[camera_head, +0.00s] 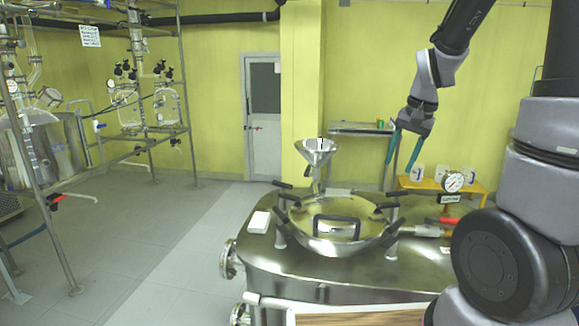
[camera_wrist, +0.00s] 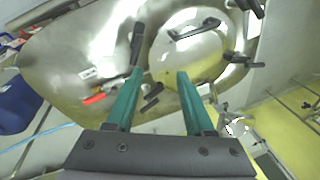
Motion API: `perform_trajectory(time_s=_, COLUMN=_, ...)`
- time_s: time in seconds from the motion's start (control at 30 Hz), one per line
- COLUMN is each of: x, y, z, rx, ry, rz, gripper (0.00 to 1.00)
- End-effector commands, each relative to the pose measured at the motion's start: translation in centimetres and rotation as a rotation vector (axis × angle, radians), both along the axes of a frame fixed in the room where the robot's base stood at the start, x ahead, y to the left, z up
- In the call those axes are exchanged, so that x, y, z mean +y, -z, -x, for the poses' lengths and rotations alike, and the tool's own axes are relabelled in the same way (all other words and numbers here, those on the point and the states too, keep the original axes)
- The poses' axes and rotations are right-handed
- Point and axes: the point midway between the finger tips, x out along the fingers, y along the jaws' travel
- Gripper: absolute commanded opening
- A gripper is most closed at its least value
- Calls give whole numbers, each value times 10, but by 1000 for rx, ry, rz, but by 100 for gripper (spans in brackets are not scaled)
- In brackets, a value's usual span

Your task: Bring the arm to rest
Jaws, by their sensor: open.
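My gripper (camera_head: 403,150) is open and empty, with two green fingers pointing down. It hangs in the air above and behind the right part of the steel vessel. My arm reaches in from the right side of the head view. In the wrist view my gripper (camera_wrist: 158,75) is spread, with nothing between its fingers. The steel vessel (camera_head: 285,268) with its round lid (camera_head: 338,222) lies below and shows beyond the fingers in the wrist view.
A metal funnel (camera_head: 317,152) stands up behind the lid. A pressure gauge (camera_head: 452,181) and a red-handled valve (camera_head: 443,221) sit at the vessel's right. A metal frame with glassware (camera_head: 165,105) stands at the left. The grey floor (camera_head: 150,240) between is clear.

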Motion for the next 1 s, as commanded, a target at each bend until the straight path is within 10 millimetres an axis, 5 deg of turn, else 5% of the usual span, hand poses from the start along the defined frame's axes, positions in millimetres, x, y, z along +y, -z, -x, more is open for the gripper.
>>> perform_trajectory(time_s=0.2, x=16, y=-71, z=42, rx=-162, ry=-73, rz=-26, gripper=53)
perform_trajectory(time_s=0.5, x=33, y=-134, z=110, rx=-360, ry=-162, rz=9, gripper=53)
perform_trajectory(time_s=0.7, x=40, y=-148, z=137, rx=-428, ry=-194, rz=42, gripper=53)
perform_trajectory(time_s=1.0, x=41, y=-150, z=143, rx=-440, ry=-200, rz=49, gripper=53)
